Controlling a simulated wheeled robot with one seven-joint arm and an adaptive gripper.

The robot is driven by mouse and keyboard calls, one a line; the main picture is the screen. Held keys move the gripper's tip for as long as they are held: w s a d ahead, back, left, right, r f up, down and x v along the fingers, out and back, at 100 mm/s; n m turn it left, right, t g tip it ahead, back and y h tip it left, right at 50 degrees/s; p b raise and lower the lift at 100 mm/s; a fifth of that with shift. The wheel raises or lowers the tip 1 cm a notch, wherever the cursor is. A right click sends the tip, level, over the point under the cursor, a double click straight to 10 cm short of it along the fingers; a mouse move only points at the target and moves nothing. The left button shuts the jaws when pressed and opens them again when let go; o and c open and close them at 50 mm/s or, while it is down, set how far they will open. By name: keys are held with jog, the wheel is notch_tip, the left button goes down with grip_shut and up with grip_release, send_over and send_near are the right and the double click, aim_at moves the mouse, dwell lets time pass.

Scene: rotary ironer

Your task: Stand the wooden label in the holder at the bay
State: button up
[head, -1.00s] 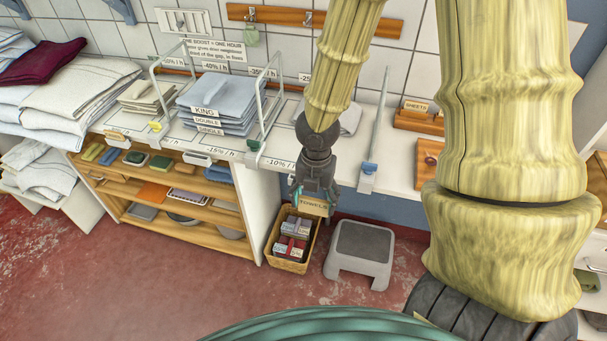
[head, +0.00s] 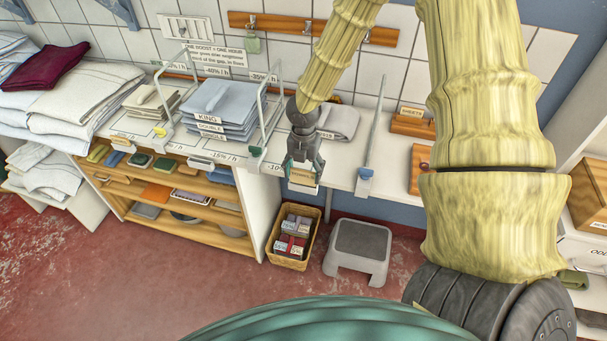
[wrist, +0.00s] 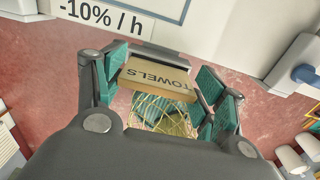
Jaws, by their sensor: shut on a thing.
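The wooden label (head: 303,175), marked TOWELS, is held in my gripper (head: 303,168) at the front edge of the white counter. In the wrist view the label (wrist: 158,76) lies between the teal finger pads of my gripper (wrist: 163,88), its lettering upside down. A pale holder-like piece (wrist: 172,52) shows just beyond the label, below the -10% / h strip; I cannot tell whether the label touches it. The bay's counter (head: 340,178) has a folded grey cloth (head: 340,121) on it, partly behind my gripper.
Metal divider frames stand on both sides, one with a blue clamp (head: 365,174). Stacked blue linen (head: 225,100) lies to the left. A basket (head: 293,235) and grey step stool (head: 358,250) stand on the floor below. A wooden SHEETS block (head: 412,124) stands to the right.

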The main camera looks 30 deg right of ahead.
jog(key=shift+f+p, duration=0.4)
jog(key=shift+f, duration=0.9)
jog(key=shift+f, duration=0.15)
jog(key=o, duration=0.8)
